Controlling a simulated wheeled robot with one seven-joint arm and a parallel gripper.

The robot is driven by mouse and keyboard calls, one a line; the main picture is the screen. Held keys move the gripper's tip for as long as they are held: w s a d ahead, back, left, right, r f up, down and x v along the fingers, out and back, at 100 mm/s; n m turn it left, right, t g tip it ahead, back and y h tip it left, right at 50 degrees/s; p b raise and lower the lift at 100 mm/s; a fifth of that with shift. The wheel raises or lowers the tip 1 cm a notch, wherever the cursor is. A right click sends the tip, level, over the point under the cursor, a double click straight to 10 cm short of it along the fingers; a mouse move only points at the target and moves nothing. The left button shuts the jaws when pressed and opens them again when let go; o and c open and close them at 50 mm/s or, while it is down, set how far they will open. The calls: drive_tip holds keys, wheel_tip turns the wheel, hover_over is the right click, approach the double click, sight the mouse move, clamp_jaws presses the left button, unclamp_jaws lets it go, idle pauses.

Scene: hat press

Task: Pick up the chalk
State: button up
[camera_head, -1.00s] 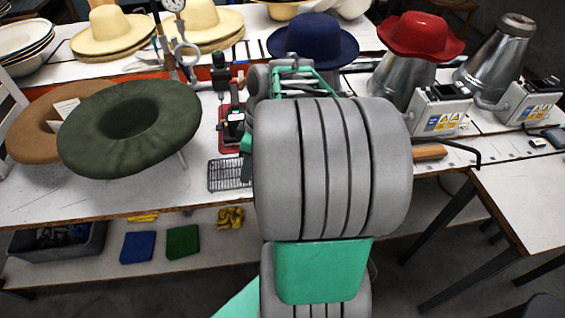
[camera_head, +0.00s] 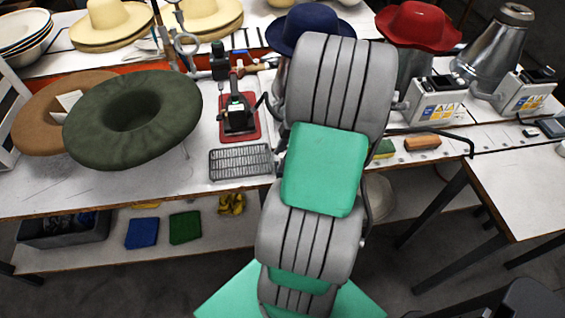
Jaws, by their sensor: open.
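I cannot make out any chalk on the table (camera_head: 225,190) for sure; it may be hidden behind my arm or too small to tell. My arm rises through the middle of the view and covers part of the table's front edge and the surface behind it. My gripper is hidden behind the grey arm links, so its place relative to the chalk does not show.
A green felt hat (camera_head: 150,145) and brown hat (camera_head: 40,130) lie left. An iron on a red mat (camera_head: 250,137) and a wire rack (camera_head: 240,161) stand left of my arm. A wooden brush (camera_head: 422,142), metal cones and control boxes (camera_head: 440,108) are right.

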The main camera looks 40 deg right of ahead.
drive_tip(key=shift+c, duration=0.5)
clamp_jaws()
